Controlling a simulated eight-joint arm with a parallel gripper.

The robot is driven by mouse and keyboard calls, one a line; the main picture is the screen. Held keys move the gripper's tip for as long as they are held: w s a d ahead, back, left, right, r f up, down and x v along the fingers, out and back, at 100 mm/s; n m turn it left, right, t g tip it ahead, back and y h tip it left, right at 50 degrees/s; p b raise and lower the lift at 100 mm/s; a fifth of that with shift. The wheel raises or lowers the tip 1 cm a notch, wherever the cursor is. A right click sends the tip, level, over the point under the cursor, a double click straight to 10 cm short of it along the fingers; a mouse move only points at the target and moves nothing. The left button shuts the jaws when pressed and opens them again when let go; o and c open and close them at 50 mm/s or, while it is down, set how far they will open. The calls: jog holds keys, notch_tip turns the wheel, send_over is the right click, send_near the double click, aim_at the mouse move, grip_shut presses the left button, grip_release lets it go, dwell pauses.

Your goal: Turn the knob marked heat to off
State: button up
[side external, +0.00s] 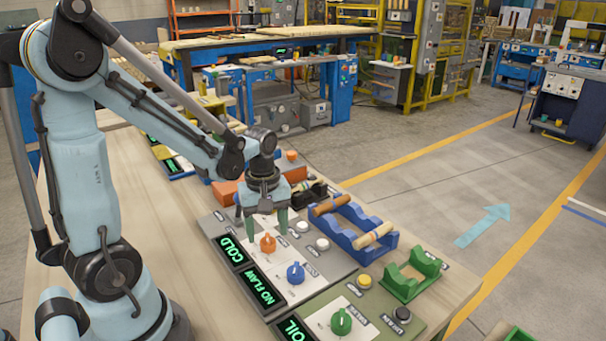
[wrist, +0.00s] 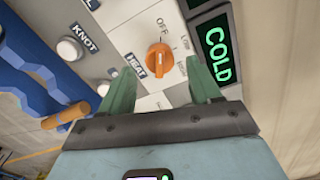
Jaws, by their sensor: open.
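The orange heat knob (wrist: 159,59) sits on a pale panel plate, beside a HEAT label (wrist: 136,66). Its ridge runs roughly up toward the side printed OFF (wrist: 148,32) in the wrist view; its exact setting is hard to tell. The display (wrist: 217,49) next to it reads COLD. My gripper (wrist: 160,70) is open, with a green finger on each side of the knob in that view and gaps between. In the side view my gripper (side external: 266,222) points down just over the orange knob (side external: 267,243); contact cannot be seen.
A blue knob (side external: 295,272) and a NO FLAW display (side external: 262,289) are nearby. A green knob (side external: 341,321) is on the nearer panel. White buttons (side external: 322,243) and a blue cradle (side external: 356,232) holding turned wood lie right of my gripper. Bare table is left.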

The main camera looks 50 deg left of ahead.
aim_at(268, 238)
notch_tip(268, 238, up, 10)
dwell(0.6)
jog(key=d+m+t, duration=0.7)
jog(key=d+m, duration=0.2)
jog(key=m, duration=0.5)
jog(key=shift+f+m, duration=0.15)
jog(key=shift+m, duration=0.25)
